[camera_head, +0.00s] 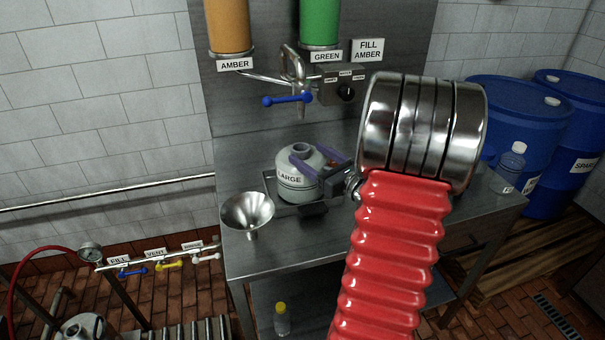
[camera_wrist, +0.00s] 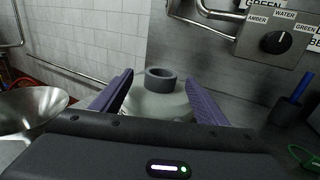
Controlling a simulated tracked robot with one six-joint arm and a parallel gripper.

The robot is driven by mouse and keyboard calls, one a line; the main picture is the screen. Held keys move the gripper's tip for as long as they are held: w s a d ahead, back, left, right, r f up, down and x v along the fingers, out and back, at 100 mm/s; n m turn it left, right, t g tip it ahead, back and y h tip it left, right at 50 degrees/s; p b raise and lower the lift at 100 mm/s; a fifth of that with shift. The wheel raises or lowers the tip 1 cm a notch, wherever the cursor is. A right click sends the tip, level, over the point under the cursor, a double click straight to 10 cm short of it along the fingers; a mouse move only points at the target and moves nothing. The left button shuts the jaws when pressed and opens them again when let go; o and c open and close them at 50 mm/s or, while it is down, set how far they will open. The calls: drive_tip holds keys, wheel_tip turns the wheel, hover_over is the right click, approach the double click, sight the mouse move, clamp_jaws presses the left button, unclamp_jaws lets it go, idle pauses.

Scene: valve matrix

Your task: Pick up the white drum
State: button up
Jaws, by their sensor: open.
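The white drum (camera_head: 298,190), a squat pale vessel with a grey neck and a label reading LARGE, stands upright on a low tray (camera_head: 290,210) on the steel bench. In the wrist view the drum (camera_wrist: 155,106) sits between my two purple fingers, its neck in the middle. My gripper (camera_head: 305,152) is open, with one finger on each side of the drum; I cannot tell whether either finger touches it. It also shows in the wrist view (camera_wrist: 158,77). The drum's lower part is hidden there by my gripper's body.
A steel funnel (camera_head: 247,211) stands left of the drum. A spout and blue-handled valve (camera_head: 288,99) are above and behind it, with a selector box (camera_head: 343,86) beside them. A clear bottle (camera_head: 510,165) stands at the bench's right, near blue barrels (camera_head: 520,95).

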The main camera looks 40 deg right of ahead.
drive_tip(key=w, duration=0.4)
drive_tip(key=shift+w+d, duration=0.35)
drive_tip(key=shift+w, duration=0.05)
drive_tip(key=shift+c, duration=0.4)
clamp_jaws()
idle(0.5)
drive_tip(key=shift+r, duration=0.15)
